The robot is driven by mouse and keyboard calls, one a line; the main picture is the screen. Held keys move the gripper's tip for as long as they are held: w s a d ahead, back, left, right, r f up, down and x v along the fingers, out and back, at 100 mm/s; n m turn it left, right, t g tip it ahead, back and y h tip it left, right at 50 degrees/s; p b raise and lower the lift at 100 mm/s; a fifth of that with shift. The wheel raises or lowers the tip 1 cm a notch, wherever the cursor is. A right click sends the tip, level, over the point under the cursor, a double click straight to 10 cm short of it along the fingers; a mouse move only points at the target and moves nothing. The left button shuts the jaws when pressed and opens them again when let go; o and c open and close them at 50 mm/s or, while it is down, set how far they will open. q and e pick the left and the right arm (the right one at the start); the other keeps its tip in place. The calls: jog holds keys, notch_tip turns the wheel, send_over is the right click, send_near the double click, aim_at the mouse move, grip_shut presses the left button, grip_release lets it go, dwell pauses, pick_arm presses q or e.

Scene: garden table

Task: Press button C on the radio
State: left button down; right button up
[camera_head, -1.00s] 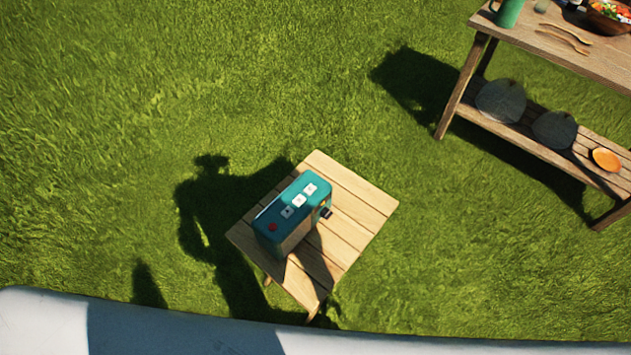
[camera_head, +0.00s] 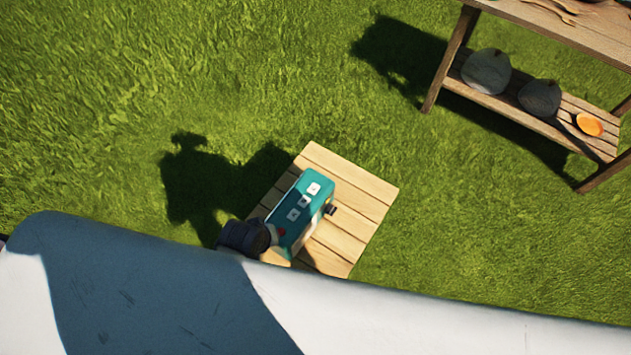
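The teal radio (camera_head: 318,203) stands on a small slatted wooden table. A red button (camera_head: 282,232) is at the near end. The button letters are too small to read. A dark part of my arm, seemingly my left gripper (camera_head: 245,237), is beside the radio's near left end. Its fingers cannot be made out, nor whether it touches the radio. My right gripper is not in view.
The small table (camera_head: 355,205) has bare slats to the right of the radio. A larger two-level wooden table (camera_head: 560,35) stands at the upper right, with dark round items and an orange dish (camera_head: 589,124) on its lower shelf. Open grass lies around.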

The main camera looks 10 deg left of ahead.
aim_at(313, 190)
pick_arm(q)
jog(key=w+d+r+n, duration=0.1)
jog(key=w+n, duration=0.2)
jog(key=w+d+r+n+t, duration=0.1)
jog(key=w+n, duration=0.2)
jog(key=w+d+r+n+t+p, duration=0.1)
jog(key=w+d+r+n, duration=0.1)
jog(key=w+n, duration=0.1)
jog(key=shift+w+n+h, duration=0.25)
jog(key=shift+n+h, duration=0.05)
jog(key=shift+h, duration=0.1)
jog(key=w+d+r+n+t, duration=0.2)
jog(key=w+d+r+n, duration=0.1)
jog(key=w+n, duration=0.4)
jog(key=shift+w+r+n+h+p, duration=0.3)
jog(key=shift+w+r+n+h, duration=0.1)
jog(key=shift+r+n, duration=0.5)
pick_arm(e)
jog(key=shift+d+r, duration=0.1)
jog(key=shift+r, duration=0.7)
pick_arm(q)
jog(key=shift+f, duration=0.1)
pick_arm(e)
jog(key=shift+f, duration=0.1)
